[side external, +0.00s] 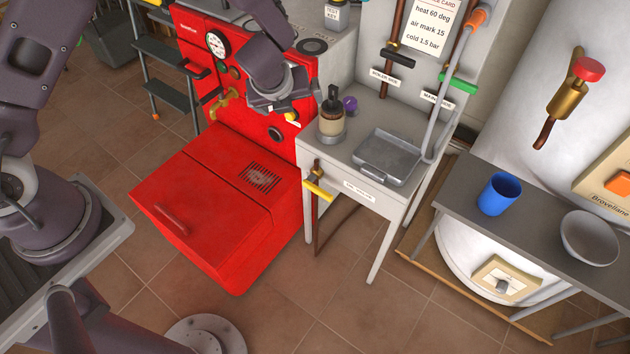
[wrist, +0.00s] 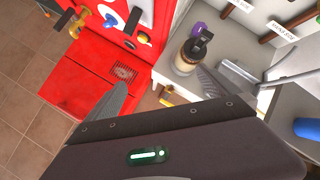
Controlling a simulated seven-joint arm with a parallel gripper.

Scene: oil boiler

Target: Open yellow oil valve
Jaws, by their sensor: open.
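The yellow oil valve (side external: 319,190) is a short yellow lever on a copper pipe below the front left corner of the grey side table. Its lever lies across the upright pipe. In the wrist view the yellow lever (wrist: 167,96) shows partly, between my fingers. My gripper (side external: 288,116) is in front of the red boiler, above and to the left of the valve, apart from it. In the wrist view my gripper (wrist: 163,88) has its two fingers spread with nothing between them.
The red boiler (side external: 215,205) stands left of the side table (side external: 345,175). On the table are an oil bottle (side external: 332,120), a purple knob (side external: 350,104) and a metal tray (side external: 388,158). A grey shelf to the right holds a blue cup (side external: 499,194) and a bowl (side external: 588,238).

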